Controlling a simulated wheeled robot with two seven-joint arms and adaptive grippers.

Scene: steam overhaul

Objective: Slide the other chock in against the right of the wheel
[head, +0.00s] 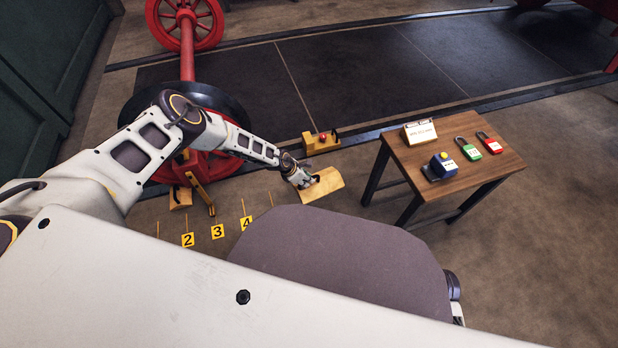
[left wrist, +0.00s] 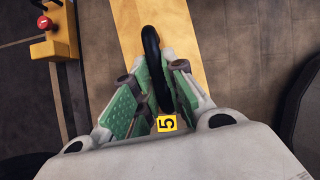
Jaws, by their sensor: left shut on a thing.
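The red wheel (head: 222,168) with its dark rim stands at the left of the head view, partly hidden behind my left arm. One yellow chock (head: 180,197) sits low at the wheel's left. The other yellow chock (head: 326,184) is to the right of the wheel, apart from it. My left gripper (head: 303,181) is at this chock's left end. In the left wrist view, its green-padded fingers (left wrist: 155,98) are shut on the chock's black loop handle (left wrist: 151,50), with the yellow chock body (left wrist: 189,50) beyond. Whether the chock touches the floor is unclear. My right gripper is out of view.
A yellow block with a red button (head: 321,142) sits by the rail, behind the held chock. A wooden table (head: 460,180) with padlocks and a sign stands at the right. Numbered yellow markers (head: 217,231) lie on the floor in front. Bare floor lies between wheel and chock.

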